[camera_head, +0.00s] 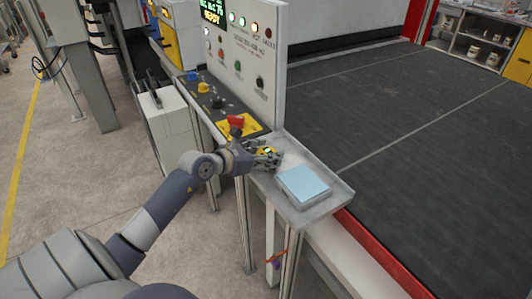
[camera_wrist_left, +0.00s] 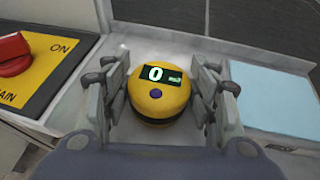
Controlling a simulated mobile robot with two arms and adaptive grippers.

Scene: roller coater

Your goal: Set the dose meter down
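The dose meter (camera_wrist_left: 158,108) is a round yellow device with a dark band, a purple button and a small display reading 0. My left gripper (camera_head: 266,155) is over the grey metal tray beside the control panel. In the left wrist view the fingers of my left gripper (camera_wrist_left: 160,95) stand on both sides of the meter, close against it. The meter (camera_head: 268,151) is partly hidden by the fingers in the head view. It is upright, low over the tray surface; I cannot tell if its underside touches. My right gripper is not in view.
A light blue pad (camera_head: 302,184) lies on the tray (camera_head: 335,198), right of the meter. A yellow plate with a red switch (camera_head: 235,122) is at the left. The upright control panel (camera_head: 247,60) stands behind. Bare tray shows between meter and pad.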

